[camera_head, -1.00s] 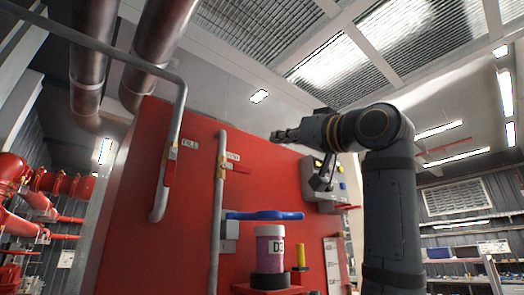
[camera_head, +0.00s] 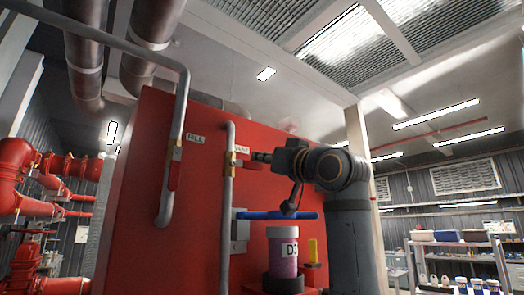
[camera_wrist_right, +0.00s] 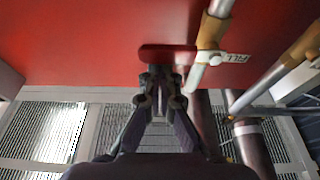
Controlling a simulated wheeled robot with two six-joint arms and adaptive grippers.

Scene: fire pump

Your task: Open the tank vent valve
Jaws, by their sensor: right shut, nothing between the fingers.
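The vent valve is on the thin grey vertical pipe (camera_head: 227,200) in front of the red tank (camera_head: 140,160), beside the VENT label (camera_head: 242,149). Its red lever (camera_head: 245,164) points right, across the pipe. In the wrist view, which is upside down, the lever (camera_wrist_right: 165,52) runs left from the brass valve body (camera_wrist_right: 212,30). My right gripper (camera_head: 256,156) is shut and empty, right at the lever. In the wrist view its fingertips (camera_wrist_right: 160,75) lie against or just short of the lever's edge; I cannot tell if they touch. My left gripper is not in view.
The FILL pipe (camera_head: 182,110) with its own red lever (camera_head: 174,176) stands to the left. Below my right arm are a blue handle (camera_head: 275,215) and a pink-filled jar (camera_head: 283,252). Red pipework (camera_head: 30,185) is far left, shelves (camera_head: 460,245) far right.

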